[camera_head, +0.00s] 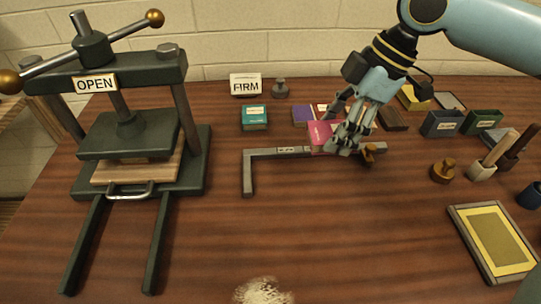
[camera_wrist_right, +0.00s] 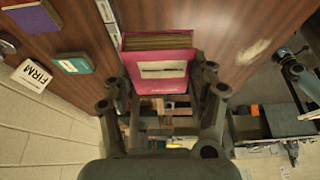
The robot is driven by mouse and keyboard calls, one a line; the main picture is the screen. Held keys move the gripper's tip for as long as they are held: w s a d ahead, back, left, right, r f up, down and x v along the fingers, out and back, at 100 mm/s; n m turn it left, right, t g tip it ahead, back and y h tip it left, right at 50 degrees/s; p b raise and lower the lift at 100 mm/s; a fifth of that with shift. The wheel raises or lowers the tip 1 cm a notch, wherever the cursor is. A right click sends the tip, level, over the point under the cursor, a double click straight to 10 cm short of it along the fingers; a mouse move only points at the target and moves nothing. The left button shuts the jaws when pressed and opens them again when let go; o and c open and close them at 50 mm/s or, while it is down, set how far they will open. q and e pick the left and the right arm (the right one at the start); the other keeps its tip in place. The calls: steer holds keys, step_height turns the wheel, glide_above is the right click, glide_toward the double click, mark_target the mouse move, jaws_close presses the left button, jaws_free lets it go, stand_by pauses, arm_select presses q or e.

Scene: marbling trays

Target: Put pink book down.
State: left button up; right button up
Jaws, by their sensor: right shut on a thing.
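The pink book (camera_head: 321,133) is in my right gripper (camera_head: 341,142), over the right part of an L-shaped metal bar on the table in the head view. In the right wrist view the pink book (camera_wrist_right: 160,72) shows its cover with a pale label, and its page edges. The fingers of my right gripper (camera_wrist_right: 163,100) are on both sides of it. Part of the book is hidden behind the fingers in the head view. I cannot tell whether the book touches the table or the bar.
The L-shaped bar (camera_head: 248,177) lies mid-table. A teal book (camera_head: 255,118), a purple book (camera_head: 300,115) and a FIRM sign (camera_head: 245,84) stand behind it. A press (camera_head: 194,150) marked OPEN is at left. A yellow framed tray (camera_head: 462,222) is at right. The front middle is mostly clear.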

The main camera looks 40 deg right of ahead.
glide_above(267, 172)
steer(key=d, duration=0.1)
steer(key=f, duration=0.6)
steer(key=shift+s+d+f+b, duration=0.1)
steer(key=shift+s+f+b, duration=0.15)
steer(key=shift+f+b, duration=0.1)
steer(key=shift+w+f, duration=0.1)
steer(key=shift+f, duration=2)
steer(key=shift+s+f, duration=0.35)
steer(key=shift+f, duration=0.3)
steer(key=o, duration=0.9)
steer(key=shift+c, duration=0.2)
steer(key=o, duration=0.4)
steer(key=shift+w+f, duration=0.2)
